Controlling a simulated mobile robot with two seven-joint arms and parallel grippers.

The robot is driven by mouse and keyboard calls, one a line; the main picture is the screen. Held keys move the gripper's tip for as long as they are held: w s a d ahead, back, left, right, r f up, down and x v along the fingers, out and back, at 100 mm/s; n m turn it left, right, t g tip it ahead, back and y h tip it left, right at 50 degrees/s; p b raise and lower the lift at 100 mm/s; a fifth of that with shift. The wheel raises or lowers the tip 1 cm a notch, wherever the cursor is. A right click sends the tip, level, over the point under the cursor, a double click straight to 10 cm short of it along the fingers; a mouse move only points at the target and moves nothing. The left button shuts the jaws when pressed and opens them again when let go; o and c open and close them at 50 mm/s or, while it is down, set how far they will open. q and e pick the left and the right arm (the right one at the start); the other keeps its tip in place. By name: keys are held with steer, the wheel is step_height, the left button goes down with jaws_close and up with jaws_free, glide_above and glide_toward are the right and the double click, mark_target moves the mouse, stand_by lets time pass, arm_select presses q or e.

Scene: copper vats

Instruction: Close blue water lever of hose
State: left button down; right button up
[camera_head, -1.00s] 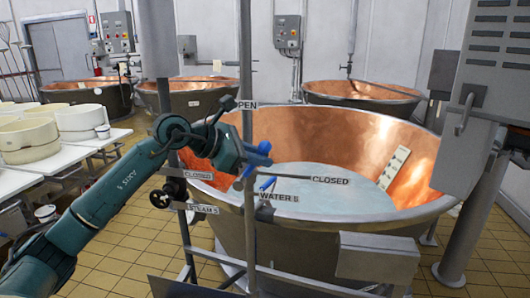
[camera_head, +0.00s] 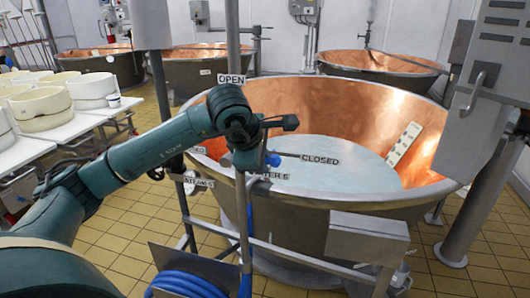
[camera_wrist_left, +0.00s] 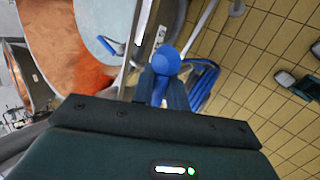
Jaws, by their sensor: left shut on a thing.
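The blue water lever (camera_head: 272,159) is at the vertical pipe in front of the copper vat, beside the "CLOSED" label (camera_head: 320,160). My left gripper (camera_head: 250,160) is at the lever, mostly hidden behind my own wrist. In the left wrist view, its fingers (camera_wrist_left: 162,88) are shut on a blue part with a rounded end (camera_wrist_left: 167,60), which I take as the lever. A second, smaller blue handle (camera_wrist_left: 113,46) shows there to the left, apart from the fingers. The blue hose (camera_head: 190,284) lies coiled low in front. My right gripper is not in view.
The big copper vat (camera_head: 300,105) with pale liquid stands right behind the pipe. An "OPEN" label (camera_head: 231,79) is higher on the pipe. A metal box (camera_head: 368,238) sticks out at the vat's front. White tables with tubs (camera_head: 45,108) stand at left. Tiled floor shows between.

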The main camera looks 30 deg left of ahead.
arm_select(q)
steer(key=shift+f+m+y, duration=0.3)
steer(key=shift+f+y, duration=0.4)
steer(key=shift+f, duration=0.05)
steer(key=shift+f+g, duration=0.1)
steer(key=shift+g, duration=0.2)
steer(key=c, duration=1.5)
jaws_free()
steer(key=shift+o, duration=0.2)
steer(key=b+v, duration=0.1)
steer(key=v, duration=1.2)
steer(key=shift+d, duration=0.15)
